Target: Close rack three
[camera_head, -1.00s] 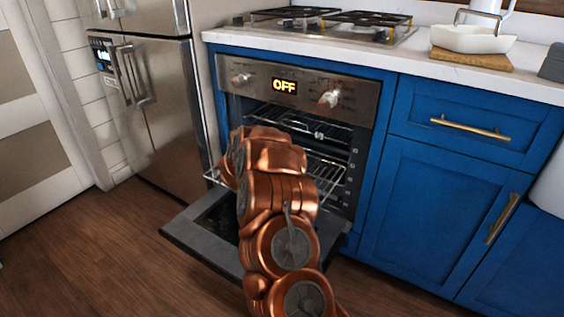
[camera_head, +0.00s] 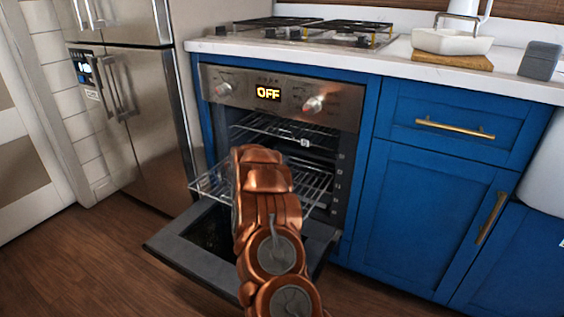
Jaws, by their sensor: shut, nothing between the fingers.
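The oven (camera_head: 338,100) stands with its door (camera_head: 185,250) folded down. A wire rack (camera_head: 212,183) sticks out of the oven cavity above the open door. Its left front corner and right part show, while my copper arm covers its middle. Another wire rack (camera_head: 285,128) sits higher up, inside the cavity. I cannot read which rack is number three. My gripper is hidden behind my arm links in front of the oven, so I cannot see whether it touches the rack.
A steel fridge (camera_head: 150,130) stands left of the oven. Blue cabinets (camera_head: 425,200) with brass handles are on the right. The open door juts low over the wooden floor (camera_head: 90,260), which is clear at the left. A hob (camera_head: 310,32) is on the counter above.

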